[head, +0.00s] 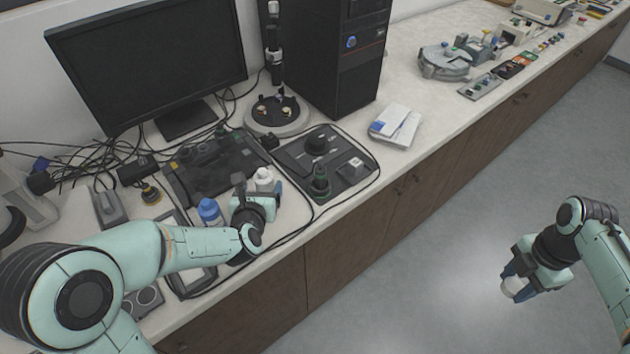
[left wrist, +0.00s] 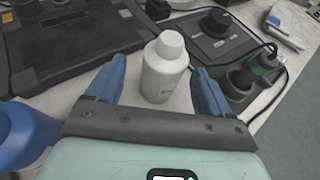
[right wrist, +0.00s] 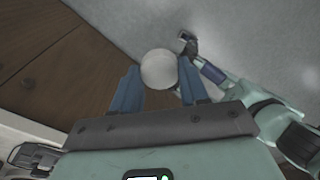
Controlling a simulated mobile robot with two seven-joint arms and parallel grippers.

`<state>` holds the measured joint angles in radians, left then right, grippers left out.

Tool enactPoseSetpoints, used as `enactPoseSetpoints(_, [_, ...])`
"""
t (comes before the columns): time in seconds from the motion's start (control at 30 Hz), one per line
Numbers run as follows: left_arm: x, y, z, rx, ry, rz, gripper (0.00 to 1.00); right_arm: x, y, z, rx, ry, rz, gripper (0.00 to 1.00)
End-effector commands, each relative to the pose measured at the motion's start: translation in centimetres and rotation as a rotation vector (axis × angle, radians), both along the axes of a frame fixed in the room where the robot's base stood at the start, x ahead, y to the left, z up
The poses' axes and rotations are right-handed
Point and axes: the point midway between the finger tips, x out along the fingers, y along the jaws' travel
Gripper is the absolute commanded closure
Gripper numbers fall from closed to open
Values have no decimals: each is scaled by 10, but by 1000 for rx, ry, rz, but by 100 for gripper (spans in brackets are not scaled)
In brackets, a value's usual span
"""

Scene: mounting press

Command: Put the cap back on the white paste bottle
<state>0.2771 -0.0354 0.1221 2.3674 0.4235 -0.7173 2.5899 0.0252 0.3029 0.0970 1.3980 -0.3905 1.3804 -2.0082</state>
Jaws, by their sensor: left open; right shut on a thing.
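The white paste bottle (head: 264,177) stands upright on the bench, with a narrower white top. It also shows in the left wrist view (left wrist: 166,75). My left gripper (head: 259,189) is open, with its blue fingers on either side of the bottle and gaps showing between them. My right gripper (head: 510,283) is shut on a round white piece, apparently the cap (head: 514,287), held out over the floor away from the bench. The cap shows between the fingers in the right wrist view (right wrist: 158,69).
A blue bottle (head: 209,211) stands close to the left of my left gripper. A black control panel (head: 325,158) with a knob and green-ringed part lies right of the bottle. A dark tray (head: 215,165) lies behind. A monitor (head: 150,60) and computer tower (head: 335,55) stand at the back.

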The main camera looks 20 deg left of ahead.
Motion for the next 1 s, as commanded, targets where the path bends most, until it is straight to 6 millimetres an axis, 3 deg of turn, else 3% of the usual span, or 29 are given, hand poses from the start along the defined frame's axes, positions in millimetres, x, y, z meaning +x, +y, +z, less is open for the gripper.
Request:
enactPoseSetpoints(0.4, [44, 14, -17, -2, 1, 0, 19, 2, 0, 14, 0, -4, 0, 84])
enactPoseSetpoints(0.77, [45, 15, -18, 0, 0, 0, 19, 2, 0, 14, 0, -4, 0, 84])
enactPoseSetpoints(0.83, [45, 15, -18, 0, 0, 0, 35, 2, 0, 14, 0, -4, 0, 84])
enactPoseSetpoints(0.97, [45, 15, -18, 0, 0, 0, 78, 2, 0, 14, 0, -4, 0, 84])
enactPoseSetpoints(1.0, [45, 15, -18, 0, 0, 0, 81, 2, 0, 14, 0, -4, 0, 84])
